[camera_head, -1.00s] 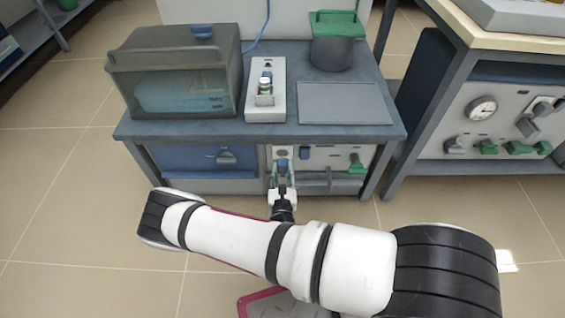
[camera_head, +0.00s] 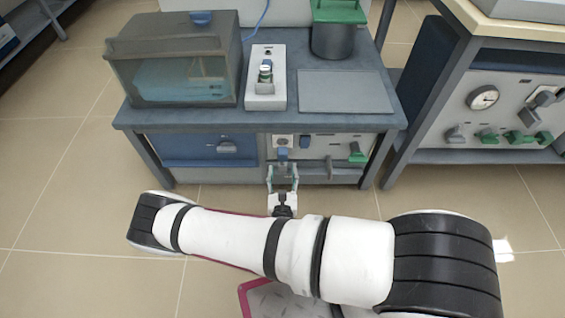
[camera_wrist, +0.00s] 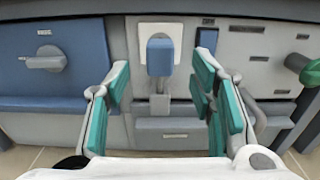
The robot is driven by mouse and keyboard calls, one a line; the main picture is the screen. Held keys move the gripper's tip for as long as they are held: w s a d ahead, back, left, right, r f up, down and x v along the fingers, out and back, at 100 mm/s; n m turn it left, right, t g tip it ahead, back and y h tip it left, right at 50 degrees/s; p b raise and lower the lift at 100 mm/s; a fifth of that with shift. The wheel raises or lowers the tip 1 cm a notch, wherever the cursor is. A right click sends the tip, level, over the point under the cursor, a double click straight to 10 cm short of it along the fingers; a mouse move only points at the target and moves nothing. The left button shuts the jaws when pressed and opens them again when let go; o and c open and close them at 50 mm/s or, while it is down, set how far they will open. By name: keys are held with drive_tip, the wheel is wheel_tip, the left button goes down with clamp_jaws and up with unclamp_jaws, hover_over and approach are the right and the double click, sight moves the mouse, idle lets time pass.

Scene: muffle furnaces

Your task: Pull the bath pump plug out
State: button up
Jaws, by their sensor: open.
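The blue plug (camera_wrist: 160,58) shows in the wrist view in front of a white socket plate (camera_wrist: 160,31) on the bench's lower front panel. In the head view the plug (camera_head: 283,154) shows just below the socket plate (camera_head: 283,141). I cannot tell whether it is seated in the socket. My gripper (camera_wrist: 161,70) is open, one green-padded finger on each side of the plug, with gaps to both. In the head view my gripper (camera_head: 283,178) reaches toward the panel from the front. No finger visibly touches the plug.
A second blue plug or switch (camera_head: 305,142) sits just right. A green handle (camera_head: 357,152) is further right, and a blue drawer-like panel with a knob (camera_wrist: 46,59) is left. The bath (camera_head: 172,62) stands on the bench (camera_head: 200,119). Floor in front is clear.

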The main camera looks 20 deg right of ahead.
drive_tip(key=v, duration=0.6)
drive_tip(key=shift+s, duration=0.4)
drive_tip(key=shift+a, duration=0.1)
